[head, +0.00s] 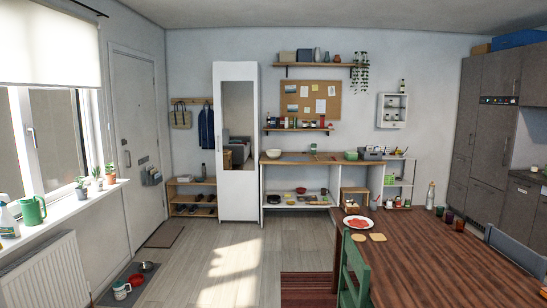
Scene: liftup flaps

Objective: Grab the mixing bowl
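Neither of my grippers is in view. Several bowl-like things show, and I cannot tell for sure which is the mixing bowl. A pale bowl (273,154) sits at the left end of the wooden counter (300,160) against the back wall. A green bowl (351,155) sits towards the right of the same counter. A small dark red bowl (301,190) sits on the low white shelf (285,205) under the counter. A metal bowl (147,267) is on the floor mat near the window. All are far from me and small in the picture.
A dark wooden table (430,260) with a plate (358,222) fills the right foreground. A green chair (352,270) stands at its left side. A tall white mirrored cabinet (223,150) stands left of the counter. The floor (215,255) is clear in the middle.

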